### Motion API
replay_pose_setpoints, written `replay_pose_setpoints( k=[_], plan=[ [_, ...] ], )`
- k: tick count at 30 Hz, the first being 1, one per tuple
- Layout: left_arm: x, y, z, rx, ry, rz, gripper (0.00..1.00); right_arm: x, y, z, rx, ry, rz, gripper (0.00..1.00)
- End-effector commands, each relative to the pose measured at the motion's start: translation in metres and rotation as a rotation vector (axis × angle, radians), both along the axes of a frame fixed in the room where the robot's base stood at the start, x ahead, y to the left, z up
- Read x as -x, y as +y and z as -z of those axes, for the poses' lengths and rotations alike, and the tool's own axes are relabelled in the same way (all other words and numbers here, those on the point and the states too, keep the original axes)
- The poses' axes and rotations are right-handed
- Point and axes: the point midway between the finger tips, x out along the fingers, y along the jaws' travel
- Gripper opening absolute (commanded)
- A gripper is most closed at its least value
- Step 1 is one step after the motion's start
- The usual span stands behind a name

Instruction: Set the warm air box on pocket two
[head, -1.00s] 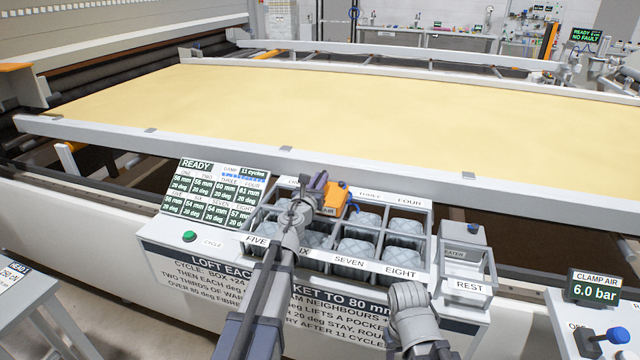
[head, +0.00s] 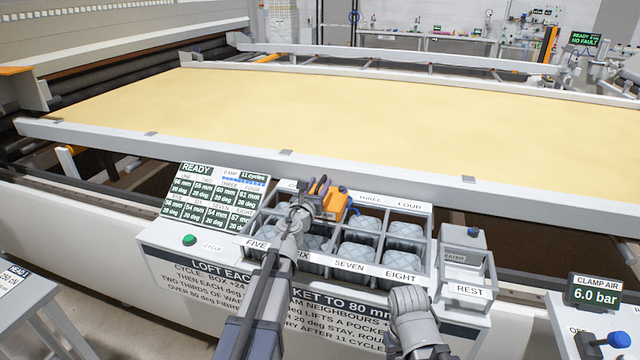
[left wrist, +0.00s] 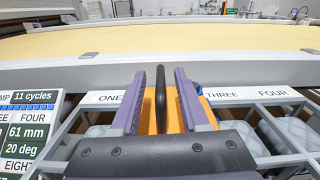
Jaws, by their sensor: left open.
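The warm air box (head: 335,204) is orange with a dark upright handle and a blue fitting on its right side. It is at the back row of the pocket frame (head: 432,232), between the labels ONE and THREE; the label for pocket two is hidden behind it. I cannot tell how fully it rests there. My left gripper (head: 318,188) is open, its purple fingers (left wrist: 159,100) on either side of the black handle (left wrist: 160,98), with a gap at each side. My right arm shows at the lower right, but its fingers are not seen.
Quilted pads sit in the other pockets, such as SEVEN (head: 356,254) and EIGHT (head: 404,259). The empty-looking REST stand (head: 467,273) is to the right. A READY display (head: 212,195) and green button (head: 189,239) are at left. A gantry rail (head: 330,164) runs behind.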

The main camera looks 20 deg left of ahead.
Motion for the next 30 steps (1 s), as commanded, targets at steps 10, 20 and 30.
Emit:
replay_pose_setpoints(
  k=[10, 20, 30],
  plan=[
    [0.068, 0.002, 0.0, 0.0, 0.0, -0.001, 0.45, 0.0, 0.0, 0.0, 0.0, 0.0, 0.0, 0.5],
    [0.108, 0.004, 0.0, 0.0, 0.0, 0.0, 0.45, 0.0, 0.0, 0.0, 0.0, 0.0, 0.0, 0.5],
    [0.108, 0.004, 0.0, 0.0, 0.0, 0.0, 0.45, 0.0, 0.0, 0.0, 0.0, 0.0, 0.0, 0.5]
  ],
)
